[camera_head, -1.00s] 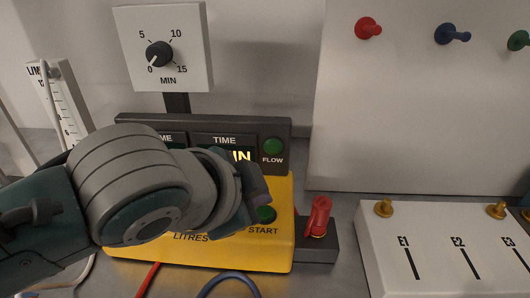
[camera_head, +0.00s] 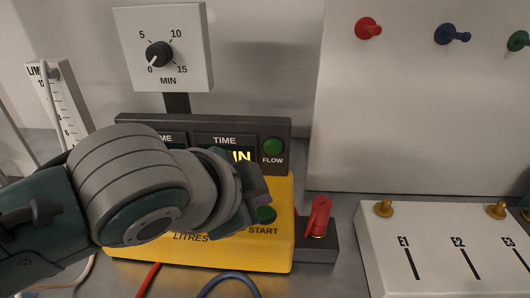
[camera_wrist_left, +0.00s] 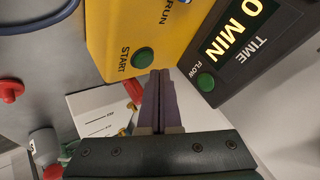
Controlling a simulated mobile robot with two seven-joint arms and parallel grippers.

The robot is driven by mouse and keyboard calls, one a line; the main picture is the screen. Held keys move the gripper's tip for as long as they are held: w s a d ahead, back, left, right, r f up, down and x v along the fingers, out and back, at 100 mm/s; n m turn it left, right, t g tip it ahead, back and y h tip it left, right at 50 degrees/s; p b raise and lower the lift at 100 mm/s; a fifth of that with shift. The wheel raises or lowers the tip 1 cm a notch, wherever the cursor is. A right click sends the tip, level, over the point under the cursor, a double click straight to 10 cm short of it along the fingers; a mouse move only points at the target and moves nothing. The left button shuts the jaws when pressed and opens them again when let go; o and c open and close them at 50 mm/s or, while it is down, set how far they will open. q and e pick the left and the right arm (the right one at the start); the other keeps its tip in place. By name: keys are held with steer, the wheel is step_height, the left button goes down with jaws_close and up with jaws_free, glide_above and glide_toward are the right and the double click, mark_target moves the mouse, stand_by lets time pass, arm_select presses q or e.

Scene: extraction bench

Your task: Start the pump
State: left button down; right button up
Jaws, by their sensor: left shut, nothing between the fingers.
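The pump is a yellow unit (camera_head: 280,245) with a dark display panel on top, and it also shows in the left wrist view (camera_wrist_left: 110,25). Its green START button (camera_head: 266,214) is on the front right, partly behind my gripper. In the left wrist view the START button (camera_wrist_left: 143,58) is just left of the fingertips. My left gripper (camera_head: 265,197) is shut and empty, its fingertips (camera_wrist_left: 158,74) close by the button. I cannot tell whether they touch it. The green FLOW light (camera_head: 273,146) is above; the TIME display is partly hidden and ends in "MIN". My right gripper is out of view.
A timer dial (camera_head: 160,54) stands behind the pump, its pointer near 0. A red tap (camera_head: 319,215) sits right of the pump. A white box (camera_head: 440,240) marked E1, E2, E3 is at right, below a white panel (camera_head: 400,110) with coloured pegs.

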arm_select(q)
steer(key=shift+f, duration=0.15)
steer(key=shift+f, duration=0.3)
steer(key=shift+f+b, duration=0.4)
steer(key=shift+f, duration=0.05)
stand_by(0.7)
stand_by(0.3)
steer(key=shift+r+p, duration=0.9)
steer(key=shift+p, duration=0.15)
step_height(320, 180, up, 5)
steer(key=p, duration=0.5)
steer(key=shift+s, duration=0.1)
